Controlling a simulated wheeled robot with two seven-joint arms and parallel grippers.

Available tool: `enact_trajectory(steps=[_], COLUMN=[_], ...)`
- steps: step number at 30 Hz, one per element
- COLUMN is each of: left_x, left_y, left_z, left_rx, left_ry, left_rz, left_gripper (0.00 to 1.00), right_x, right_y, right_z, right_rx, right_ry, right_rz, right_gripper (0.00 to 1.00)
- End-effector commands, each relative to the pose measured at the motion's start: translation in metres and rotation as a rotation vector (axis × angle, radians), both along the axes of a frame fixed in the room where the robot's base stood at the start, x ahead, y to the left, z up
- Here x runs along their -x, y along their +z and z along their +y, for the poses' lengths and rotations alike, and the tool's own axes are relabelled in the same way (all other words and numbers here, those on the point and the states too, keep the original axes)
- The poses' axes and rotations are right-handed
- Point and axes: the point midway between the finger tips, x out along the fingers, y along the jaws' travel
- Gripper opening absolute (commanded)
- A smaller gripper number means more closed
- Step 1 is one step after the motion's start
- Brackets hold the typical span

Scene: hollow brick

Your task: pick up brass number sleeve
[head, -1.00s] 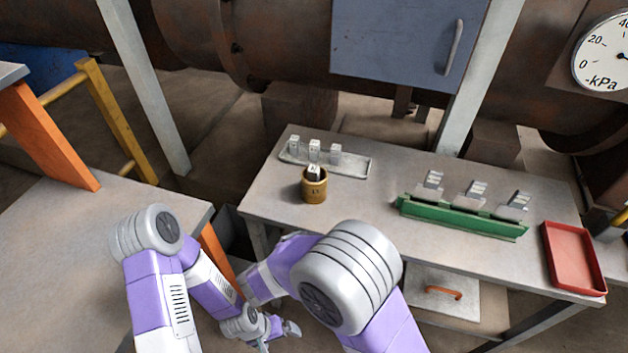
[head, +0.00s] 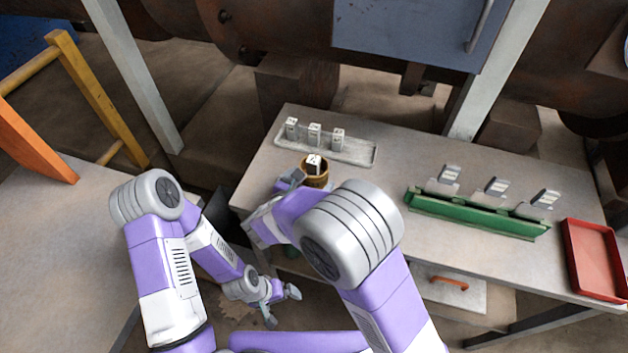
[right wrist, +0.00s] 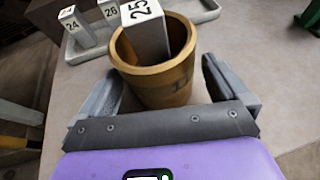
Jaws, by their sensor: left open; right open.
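The brass number sleeve (head: 316,179) stands upright on the table, a round brass cup with a grey block (head: 314,163) standing in it. In the right wrist view the sleeve (right wrist: 168,85) carries a dark mark on its front, and the block (right wrist: 147,38) reads 25. My right gripper (right wrist: 165,88) is open, with one finger on each side of the sleeve's lower part; I cannot tell whether either finger touches it. In the head view my right arm hides the sleeve's lower part. My left gripper (head: 282,305) is open and empty, low beside the table's front edge.
A grey tray (head: 352,154) with several numbered blocks lies behind the sleeve. A green rack (head: 478,214) holding tilted grey pieces stands to the right, and a red tray (head: 598,262) lies at the table's right end. The table (head: 390,235) between is bare.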

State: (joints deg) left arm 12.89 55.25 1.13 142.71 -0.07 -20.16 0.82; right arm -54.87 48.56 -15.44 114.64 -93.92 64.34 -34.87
Motion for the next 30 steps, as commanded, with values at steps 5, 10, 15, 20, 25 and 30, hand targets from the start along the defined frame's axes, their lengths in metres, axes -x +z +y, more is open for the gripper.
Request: enact_trajectory(steps=[5,10,15,20,25,30], left_x=[-0.0001,-0.0001,-0.0001,-0.0001,-0.0001,-0.0001], left_y=[-0.003,-0.0024,-0.0024,-0.0025,-0.0025,-0.0015], left_z=[0.0,0.0,0.0,-0.0001,-0.0001,-0.0001], left_rx=[0.0,0.0,0.0,0.0,0.0,0.0], left_ry=[0.0,0.0,0.0,0.0,0.0,0.0], left_rz=[0.0,0.0,0.0,0.0,0.0,0.0], left_gripper=[1.0,1.0,1.0,1.0,1.0,1.0], right_x=[-0.009,-0.0085,-0.0083,-0.0083,-0.0088,-0.0087], right_y=[-0.0043,-0.0038,-0.0039,-0.004,-0.0028,-0.0005], right_z=[-0.0048,-0.0046,-0.0046,-0.0047,-0.0046,-0.0046], right_rx=[0.0,0.0,0.0,0.0,0.0,-0.001], right_ry=[0.0,0.0,0.0,0.0,-0.001,-0.001], right_rz=[0.0,0.0,0.0,0.0,-0.004,-0.003], right_gripper=[1.0,0.94,0.68,0.43,0.3,0.3])
